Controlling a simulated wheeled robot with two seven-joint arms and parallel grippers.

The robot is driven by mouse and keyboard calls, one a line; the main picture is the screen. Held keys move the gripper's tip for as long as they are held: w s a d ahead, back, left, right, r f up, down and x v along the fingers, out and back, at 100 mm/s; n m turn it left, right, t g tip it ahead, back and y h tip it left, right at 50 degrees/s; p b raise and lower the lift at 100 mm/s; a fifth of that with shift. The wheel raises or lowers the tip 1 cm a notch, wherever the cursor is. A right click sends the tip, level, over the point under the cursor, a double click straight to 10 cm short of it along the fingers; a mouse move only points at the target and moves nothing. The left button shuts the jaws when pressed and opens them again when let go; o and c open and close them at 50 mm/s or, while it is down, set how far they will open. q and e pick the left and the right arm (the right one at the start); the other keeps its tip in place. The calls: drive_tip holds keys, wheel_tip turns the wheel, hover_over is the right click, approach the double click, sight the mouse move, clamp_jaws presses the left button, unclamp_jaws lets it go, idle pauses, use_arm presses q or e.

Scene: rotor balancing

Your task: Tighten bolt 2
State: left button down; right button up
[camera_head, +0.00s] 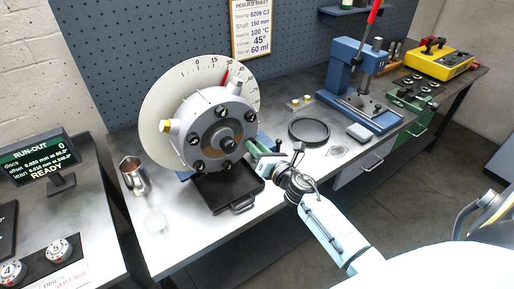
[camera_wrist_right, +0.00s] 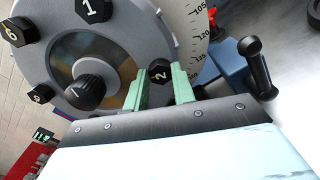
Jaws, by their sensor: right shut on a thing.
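The grey rotor (camera_head: 212,128) stands upright on the bench in front of a white angle dial (camera_head: 157,110). Black numbered bolts ring its face. In the head view the right gripper (camera_head: 254,149) reaches the rotor's right side and hides that bolt. Bolt 1 (camera_wrist_right: 91,9) and bolt 6 (camera_wrist_right: 17,32) sit free of it. My left gripper is out of view.
A black tray (camera_head: 212,197) with a handle lies below the rotor. A metal mug (camera_head: 133,176) stands to the left. A black ring (camera_head: 309,141), a blue press (camera_head: 343,68) and a yellow box (camera_head: 441,59) are to the right. A run-out screen (camera_head: 35,157) reads READY.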

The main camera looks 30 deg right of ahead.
drive_tip(key=shift+f+m+p, duration=0.2)
drive_tip(key=shift+m+p, duration=1.2)
drive_tip(key=shift+m, duration=7.8)
drive_tip(key=o, duration=1)
drive_tip(key=s, duration=1.3)
drive_tip(key=shift+s+d+b, duration=0.2)
drive_tip(key=shift+d+b, duration=0.1)
drive_tip(key=shift+b, duration=0.1)
